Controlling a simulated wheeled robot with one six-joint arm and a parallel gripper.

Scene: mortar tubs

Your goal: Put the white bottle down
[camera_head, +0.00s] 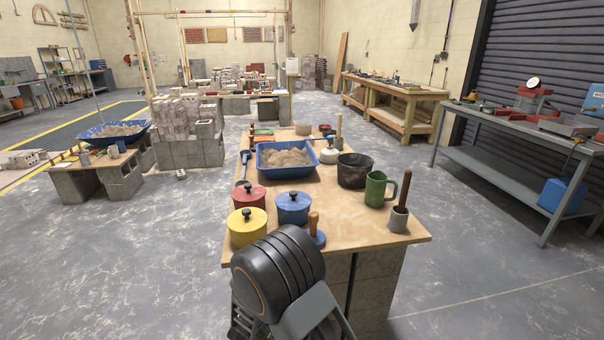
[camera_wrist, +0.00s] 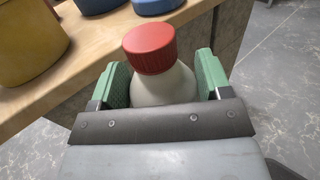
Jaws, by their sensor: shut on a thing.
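The white bottle (camera_wrist: 166,88) with a red cap (camera_wrist: 150,49) shows in the wrist view. It sits between the two green pads of my gripper (camera_wrist: 160,80), which is shut on it. The bottle's lower part is hidden by the gripper body. The bottle appears in front of the near edge of the wooden table top (camera_wrist: 84,50), with the floor beside it. In the head view my dark arm covers the table's near left corner, and the bottle and gripper fingers are hidden there. The wooden table top (camera_head: 390,231) stands on grey blocks.
Near my arm on the table are a yellow pot (camera_head: 247,228), a red pot (camera_head: 249,197), a blue pot (camera_head: 292,208) and a wooden-handled tool (camera_head: 315,232).

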